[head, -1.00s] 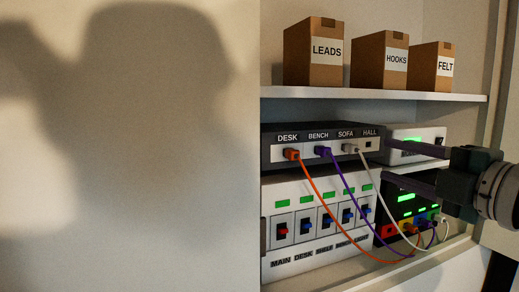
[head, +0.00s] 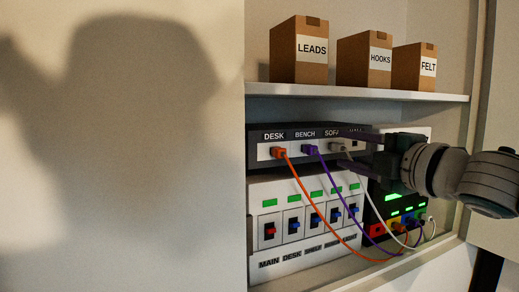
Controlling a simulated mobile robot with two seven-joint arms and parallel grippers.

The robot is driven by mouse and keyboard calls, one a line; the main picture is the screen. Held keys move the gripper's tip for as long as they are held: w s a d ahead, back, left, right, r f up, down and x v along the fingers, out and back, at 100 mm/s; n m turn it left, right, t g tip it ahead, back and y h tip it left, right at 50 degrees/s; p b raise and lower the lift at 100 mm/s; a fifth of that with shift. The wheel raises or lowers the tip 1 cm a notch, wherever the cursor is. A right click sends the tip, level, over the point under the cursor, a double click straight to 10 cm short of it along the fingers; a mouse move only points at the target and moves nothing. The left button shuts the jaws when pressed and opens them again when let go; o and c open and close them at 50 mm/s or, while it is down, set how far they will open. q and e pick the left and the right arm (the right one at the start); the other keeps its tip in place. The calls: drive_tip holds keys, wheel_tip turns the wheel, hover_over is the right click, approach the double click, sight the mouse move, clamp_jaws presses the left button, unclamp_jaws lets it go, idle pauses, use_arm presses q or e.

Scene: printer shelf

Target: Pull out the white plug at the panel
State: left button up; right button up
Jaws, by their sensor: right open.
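The white plug (head: 337,147) sits in the SOFA socket of the dark panel (head: 372,153), third from the left. Its white cable (head: 366,187) hangs in a curve down to the lower black unit. My right gripper (head: 345,149) reaches in from the right, open. One dark finger is above the white plug and the other below it, with a gap between. I cannot tell how deep the fingertips are relative to the plug. The upper finger and gripper body cover the HALL label and socket. My left gripper is not in view.
An orange plug (head: 279,152) and a purple plug (head: 311,149) sit to the left, with cables hanging in front of the white switch box (head: 262,187). The black unit (head: 377,212) holds the cables' lower ends. Boxes stand on the shelf (head: 360,93) above.

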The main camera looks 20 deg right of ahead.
drive_tip(key=shift+w+a, duration=0.1)
drive_tip(key=shift+w, duration=0.8)
idle(0.5)
drive_tip(key=c, duration=0.7)
clamp_jaws()
idle(0.3)
drive_tip(key=shift+s, duration=0.1)
idle(0.4)
drive_tip(key=shift+s, duration=0.5)
drive_tip(key=shift+s+d+p, duration=0.15)
drive_tip(key=shift+s+p, duration=0.2)
drive_tip(key=shift+s, duration=0.85)
drive_tip(key=shift+s+d+p, duration=0.1)
drive_tip(key=shift+s+p, duration=0.2)
drive_tip(key=shift+s, duration=0.9)
